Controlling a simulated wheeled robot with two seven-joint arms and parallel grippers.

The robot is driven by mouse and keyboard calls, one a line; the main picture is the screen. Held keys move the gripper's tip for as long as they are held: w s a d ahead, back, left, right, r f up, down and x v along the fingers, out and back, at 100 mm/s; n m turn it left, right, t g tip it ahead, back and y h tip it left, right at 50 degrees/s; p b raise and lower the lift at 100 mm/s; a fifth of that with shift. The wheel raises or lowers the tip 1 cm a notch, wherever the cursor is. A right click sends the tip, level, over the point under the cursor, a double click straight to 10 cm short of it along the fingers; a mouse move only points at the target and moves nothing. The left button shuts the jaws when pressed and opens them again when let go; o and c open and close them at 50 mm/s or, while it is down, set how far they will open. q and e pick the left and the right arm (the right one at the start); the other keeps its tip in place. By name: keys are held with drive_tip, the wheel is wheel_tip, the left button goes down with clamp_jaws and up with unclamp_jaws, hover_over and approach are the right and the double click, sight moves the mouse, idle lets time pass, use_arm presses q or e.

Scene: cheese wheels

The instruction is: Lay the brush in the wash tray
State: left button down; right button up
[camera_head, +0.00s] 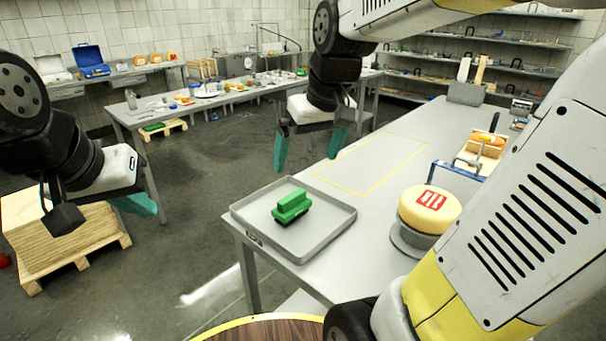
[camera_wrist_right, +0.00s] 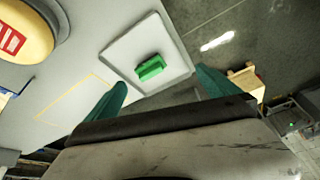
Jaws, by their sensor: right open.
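The green brush (camera_head: 291,207) lies in the grey wash tray (camera_head: 326,242), dark bristle side down, roughly mid-tray. It also shows in the right wrist view (camera_wrist_right: 151,67), inside the pale tray (camera_wrist_right: 117,53). The tray sits at the near left corner of the table. My right gripper (camera_head: 312,145) is open and empty, its teal fingers wide apart, above and beyond the tray and clear of the brush. My left gripper (camera_head: 137,204) is at the left, away from the table, over the floor near the wooden pallet; its finger gap is hidden.
A yellow cheese wheel (camera_head: 429,209) with a red label sits on a round grey stand right of the tray. A yellow outlined rectangle (camera_head: 372,165) on the table is empty. Stacked boards on a pallet (camera_head: 65,250) stand left.

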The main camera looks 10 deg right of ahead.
drive_tip(key=s+f+m+t, duration=0.1)
drive_tip(key=s+m+t, duration=0.1)
drive_tip(key=s, duration=0.7)
drive_tip(key=shift+a+y, duration=0.35)
drive_tip(key=shift+y, duration=0.05)
